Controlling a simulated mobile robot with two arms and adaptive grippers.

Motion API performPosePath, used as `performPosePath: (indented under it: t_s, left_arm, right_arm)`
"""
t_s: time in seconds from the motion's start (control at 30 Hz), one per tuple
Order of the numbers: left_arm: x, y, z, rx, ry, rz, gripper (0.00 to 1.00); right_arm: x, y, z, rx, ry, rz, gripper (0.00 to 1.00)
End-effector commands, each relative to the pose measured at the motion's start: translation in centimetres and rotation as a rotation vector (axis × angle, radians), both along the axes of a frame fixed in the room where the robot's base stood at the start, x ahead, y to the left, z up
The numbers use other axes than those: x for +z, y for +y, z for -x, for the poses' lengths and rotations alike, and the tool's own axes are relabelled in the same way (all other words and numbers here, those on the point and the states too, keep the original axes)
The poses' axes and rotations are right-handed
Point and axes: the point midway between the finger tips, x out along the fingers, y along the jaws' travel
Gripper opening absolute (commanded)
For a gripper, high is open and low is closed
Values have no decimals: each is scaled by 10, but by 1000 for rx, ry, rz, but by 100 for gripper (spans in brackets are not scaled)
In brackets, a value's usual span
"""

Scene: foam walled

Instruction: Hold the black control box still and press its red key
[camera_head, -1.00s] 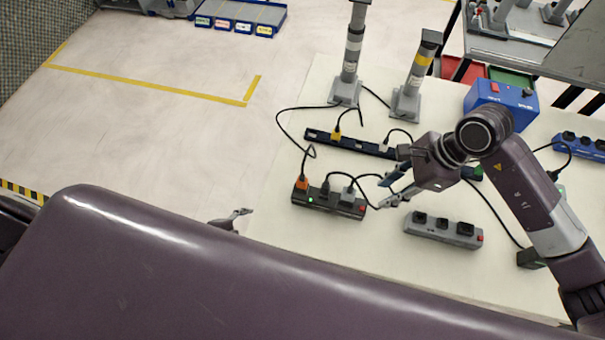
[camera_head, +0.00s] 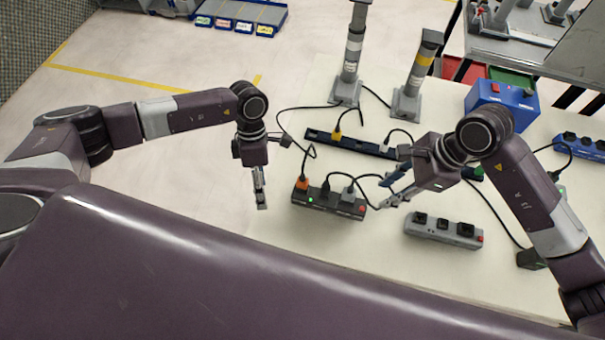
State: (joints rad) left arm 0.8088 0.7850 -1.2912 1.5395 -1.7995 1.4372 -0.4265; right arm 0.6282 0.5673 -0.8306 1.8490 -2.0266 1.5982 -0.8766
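The black box (camera_head: 327,202) lies on the pale table in the head view, a long dark block with orange, black and grey plugs in its top. A small green light shows on its front side, and a small red spot that looks like the red key (camera_head: 362,208) is at its right end. My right gripper (camera_head: 386,193) is open and empty just right of that end, with its fingers pointing left. My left gripper (camera_head: 262,204) hangs left of the box, apart from it, fingers pointing down the picture. Its fingers look close together, but their gap is unclear.
A grey strip (camera_head: 436,229) with a red switch lies to the right. A dark blue strip (camera_head: 350,144) with cables lies behind the box. Two grey posts (camera_head: 406,103) and a blue box (camera_head: 487,98) stand farther back. Loose cables arch over the table.

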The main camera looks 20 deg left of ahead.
Motion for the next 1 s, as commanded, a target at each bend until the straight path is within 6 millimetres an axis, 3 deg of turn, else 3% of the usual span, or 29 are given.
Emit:
performPosePath:
  t_s: [0.03,0.2,0.43,1.0]
  left_arm:
    - [13,-24,-8,-91,-54,-1,56]
    - [47,-75,-24,-304,-213,-31,56]
    - [68,-102,-33,-415,-320,-49,56]
    - [-2,-104,-33,-420,-326,-48,56]
  right_arm:
    - [0,0,0,0,0,0,29]
    - [0,0,0,0,0,0,29]
    - [0,0,0,0,0,0,29]
    - [0,0,0,0,0,0,29]
